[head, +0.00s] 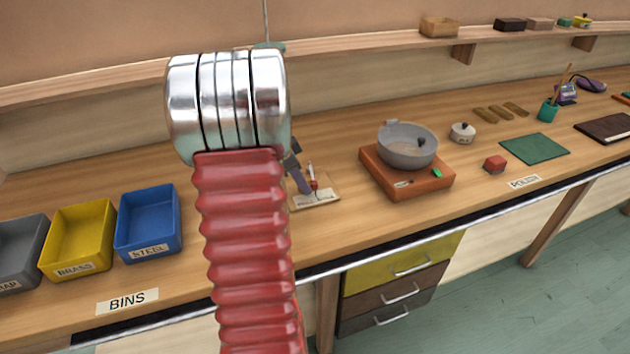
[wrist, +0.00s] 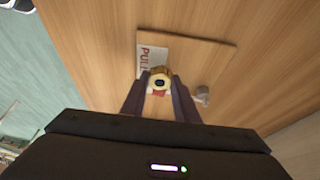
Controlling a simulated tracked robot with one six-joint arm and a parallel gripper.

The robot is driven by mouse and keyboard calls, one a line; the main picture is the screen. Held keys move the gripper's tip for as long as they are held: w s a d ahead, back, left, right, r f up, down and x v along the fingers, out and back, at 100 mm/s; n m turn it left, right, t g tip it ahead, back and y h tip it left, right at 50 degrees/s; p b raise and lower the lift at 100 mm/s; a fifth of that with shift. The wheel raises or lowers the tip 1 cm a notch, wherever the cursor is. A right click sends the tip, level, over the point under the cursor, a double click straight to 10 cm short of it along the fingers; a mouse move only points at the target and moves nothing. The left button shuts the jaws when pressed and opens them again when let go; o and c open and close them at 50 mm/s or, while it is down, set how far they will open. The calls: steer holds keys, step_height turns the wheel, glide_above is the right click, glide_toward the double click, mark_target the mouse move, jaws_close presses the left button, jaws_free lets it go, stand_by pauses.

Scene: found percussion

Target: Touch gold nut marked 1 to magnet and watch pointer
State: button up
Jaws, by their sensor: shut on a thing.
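In the wrist view my gripper (wrist: 158,80) is shut on a gold nut (wrist: 159,72), held between the two dark fingertips. A bit of red and white shows just behind the nut; I cannot tell whether the nut touches it. The number on the nut is not readable. Below is a small wooden board (wrist: 205,58) with a label reading "PULL" (wrist: 152,53) and a small grey piece (wrist: 202,95). In the head view the board (head: 328,186) carries a small red and white upright part (head: 313,178). My red arm hides part of this area. Magnet and pointer are not clearly distinguishable.
Grey (head: 18,245), yellow (head: 72,243) and blue (head: 148,218) bins stand left on the bench. An orange-brown box with a grey bowl (head: 407,148) stands right of the board.

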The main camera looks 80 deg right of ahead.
steer(key=shift+w+a, duration=0.45)
steer(key=shift+w, duration=0.35)
stand_by(1.2)
steer(key=shift+w+a, duration=0.4)
steer(key=shift+w, duration=0.3)
steer(key=shift+w+a, duration=0.45)
steer(key=shift+w, duration=0.25)
steer(key=shift+w+a, duration=0.4)
steer(key=shift+w, duration=0.3)
steer(key=shift+r, duration=0.15)
step_height(320, 180, up, 8)
steer(key=shift+s, duration=0.1)
stand_by(0.4)
